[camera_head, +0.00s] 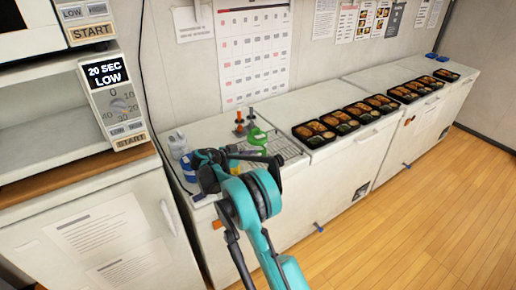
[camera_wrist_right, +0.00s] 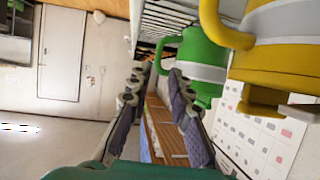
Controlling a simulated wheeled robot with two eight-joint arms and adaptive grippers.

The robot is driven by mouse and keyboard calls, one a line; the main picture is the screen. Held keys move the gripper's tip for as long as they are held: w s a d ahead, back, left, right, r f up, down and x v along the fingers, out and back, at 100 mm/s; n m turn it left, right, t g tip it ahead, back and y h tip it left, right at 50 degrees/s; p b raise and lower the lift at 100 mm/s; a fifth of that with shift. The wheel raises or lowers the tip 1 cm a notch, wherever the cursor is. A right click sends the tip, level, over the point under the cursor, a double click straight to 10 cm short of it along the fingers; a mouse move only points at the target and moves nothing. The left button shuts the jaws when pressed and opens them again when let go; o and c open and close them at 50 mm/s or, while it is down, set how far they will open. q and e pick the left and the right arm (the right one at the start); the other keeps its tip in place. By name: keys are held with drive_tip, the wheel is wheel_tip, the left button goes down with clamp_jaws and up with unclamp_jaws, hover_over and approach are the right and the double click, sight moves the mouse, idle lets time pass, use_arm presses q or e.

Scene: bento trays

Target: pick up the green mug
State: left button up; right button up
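The green mug (camera_head: 257,137) stands on the white counter (camera_head: 215,130), beside the wire dish rack (camera_head: 288,150). In the right wrist view the green mug (camera_wrist_right: 203,62) shows its handle facing my gripper. My right gripper (camera_head: 210,170) is over the counter's near-left part, partly hiding the things behind it. In the wrist view its two fingers (camera_wrist_right: 160,78) are apart with nothing held between them. The mug's handle appears just beyond the fingertips; whether they touch cannot be told. My left gripper is not in view.
A yellow mug (camera_wrist_right: 285,55) stands close beside the green one. A white mug (camera_head: 178,144) and a blue item (camera_head: 188,168) are left of my gripper. A dark-topped stand (camera_head: 239,124) is behind. Bento trays (camera_head: 314,132) line the right counter; a microwave (camera_head: 60,110) is left.

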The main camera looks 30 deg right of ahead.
sight(259, 148)
drive_tip(key=x, duration=0.2)
drive_tip(key=b+x, duration=0.1)
drive_tip(key=x, duration=0.2)
drive_tip(key=b+x, duration=0.1)
drive_tip(key=x, duration=0.2)
drive_tip(key=shift+s+f, duration=0.1)
drive_tip(key=shift+f, duration=0.25)
drive_tip(key=shift+a+r, duration=0.1)
drive_tip(key=shift+c, duration=0.9)
clamp_jaws()
